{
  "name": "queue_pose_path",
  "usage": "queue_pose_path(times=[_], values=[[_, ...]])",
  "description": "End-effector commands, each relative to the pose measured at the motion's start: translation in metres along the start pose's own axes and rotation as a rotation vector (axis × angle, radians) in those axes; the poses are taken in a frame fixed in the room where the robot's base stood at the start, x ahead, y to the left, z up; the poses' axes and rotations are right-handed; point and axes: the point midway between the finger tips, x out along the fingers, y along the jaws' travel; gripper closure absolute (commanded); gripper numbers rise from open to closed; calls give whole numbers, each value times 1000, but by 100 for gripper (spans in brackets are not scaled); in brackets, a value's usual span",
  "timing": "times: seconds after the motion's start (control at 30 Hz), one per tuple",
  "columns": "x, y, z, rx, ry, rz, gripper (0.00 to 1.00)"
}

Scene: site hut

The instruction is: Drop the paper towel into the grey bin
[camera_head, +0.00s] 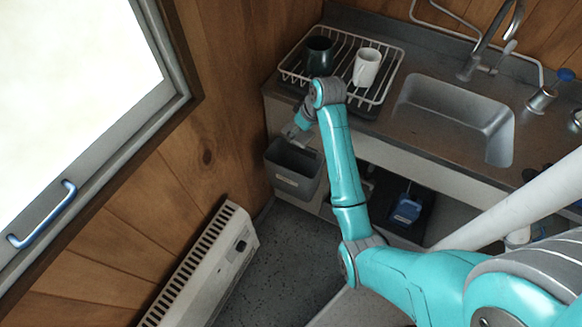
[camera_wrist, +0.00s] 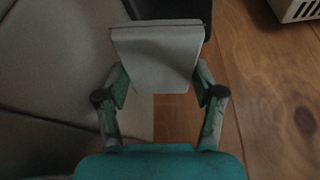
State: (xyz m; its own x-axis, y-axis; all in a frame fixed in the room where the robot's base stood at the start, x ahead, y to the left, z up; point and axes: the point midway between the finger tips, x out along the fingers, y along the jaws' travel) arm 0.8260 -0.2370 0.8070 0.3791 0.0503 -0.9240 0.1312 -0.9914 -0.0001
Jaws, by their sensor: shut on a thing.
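The paper towel (camera_wrist: 156,52) is a pale grey-white folded piece in the wrist view. My gripper (camera_wrist: 157,78) is shut on it, with one finger at each side. In the head view my gripper (camera_head: 291,130) points down and left, just above the back of the grey bin (camera_head: 291,184). The bin hangs at the left end of the counter, open at the top, with a pale label on its front. I cannot make out the towel clearly in the head view. A dark shape behind the towel in the wrist view may be part of the bin.
A dish rack (camera_head: 372,97) with a dark mug (camera_head: 318,56) and a white mug (camera_head: 366,67) stands on the counter beside my arm. The sink (camera_head: 455,115) is to the right. A wall heater (camera_head: 205,266) and wooden wall (camera_head: 215,130) are left.

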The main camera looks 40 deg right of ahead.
Motion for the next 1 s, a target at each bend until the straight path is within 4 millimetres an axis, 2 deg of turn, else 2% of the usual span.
queue_pose_path(times=[0.17, 0.6, 1.0], values=[[8, 0, 4, 1, -2, -1, 65], [48, 0, 20, 0, -2, -1, 65], [56, 0, 23, 0, 0, 0, 65]])
